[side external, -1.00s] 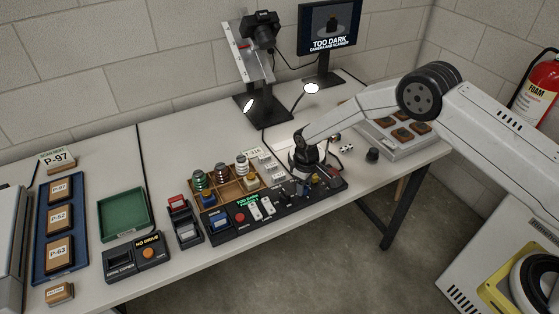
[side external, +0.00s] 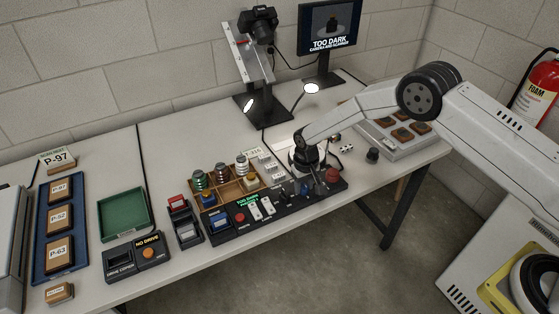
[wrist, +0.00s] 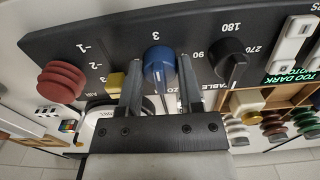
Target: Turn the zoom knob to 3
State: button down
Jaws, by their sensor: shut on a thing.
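The blue zoom knob (wrist: 159,66) stands on the dark control panel in the wrist view, with a "3" printed above it. Part of the zoom label below it is hidden by my gripper. A pale mark shows on the knob, but I cannot tell exactly where it points. My gripper (wrist: 161,82) has one finger on each side of the knob and is shut on it. In the side external view my gripper (side external: 315,184) is low over the right part of the control panel (side external: 270,220), and it partly hides the knobs there.
Beside the blue knob are a black table knob (wrist: 231,60), a yellow knob (wrist: 115,81) and a ribbed red knob (wrist: 62,82). The monitor (side external: 329,27) reads "TOO DARK". A wooden rack (side external: 232,190) of coloured pieces stands behind the panel.

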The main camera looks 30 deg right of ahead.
aim_at(304, 184)
jog(key=shift+w+r, duration=0.1)
jog(key=shift+c, duration=1.3)
grip_release()
jog(key=shift+r, duration=3.85)
